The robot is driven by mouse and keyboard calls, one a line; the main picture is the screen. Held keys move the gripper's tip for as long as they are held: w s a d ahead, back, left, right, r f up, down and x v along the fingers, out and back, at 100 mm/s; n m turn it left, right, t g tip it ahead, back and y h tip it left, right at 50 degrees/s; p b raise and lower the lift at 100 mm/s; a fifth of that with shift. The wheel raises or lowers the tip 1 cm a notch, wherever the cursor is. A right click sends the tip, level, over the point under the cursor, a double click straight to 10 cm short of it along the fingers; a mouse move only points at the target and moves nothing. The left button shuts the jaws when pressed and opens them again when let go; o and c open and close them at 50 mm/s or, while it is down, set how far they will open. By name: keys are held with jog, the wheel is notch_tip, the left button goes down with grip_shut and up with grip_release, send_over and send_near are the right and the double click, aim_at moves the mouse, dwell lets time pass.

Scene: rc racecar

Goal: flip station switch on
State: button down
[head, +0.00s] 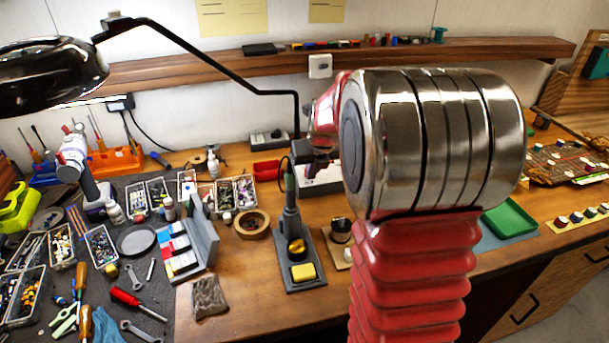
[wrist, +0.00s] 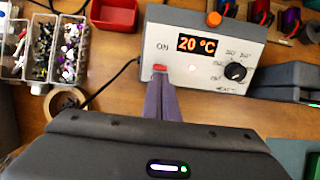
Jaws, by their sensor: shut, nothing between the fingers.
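The soldering station (wrist: 205,50) is a grey box on the bench in the wrist view, with a lit orange display reading 20 °C and a black knob. Its red switch (wrist: 160,68) sits under the word ON at the left of the front panel. My gripper (wrist: 160,78) is shut and empty, its fingertips at the lower edge of the switch; I cannot tell whether they touch it.
An iron in a stand (head: 293,245) with a yellow sponge stands in front of the station. A red bin (wrist: 114,14) and trays of small parts (wrist: 70,45) lie to the left. A roll of tape (wrist: 65,103) lies near my gripper's left side.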

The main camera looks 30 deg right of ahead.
jog(key=shift+w+r, duration=0.1)
jog(key=shift+r, duration=0.7)
dwell(0.4)
notch_tip(320, 180, up, 9)
jog(key=shift+s+r, duration=0.2)
jog(key=shift+s, duration=0.05)
dwell(0.8)
dwell(0.5)
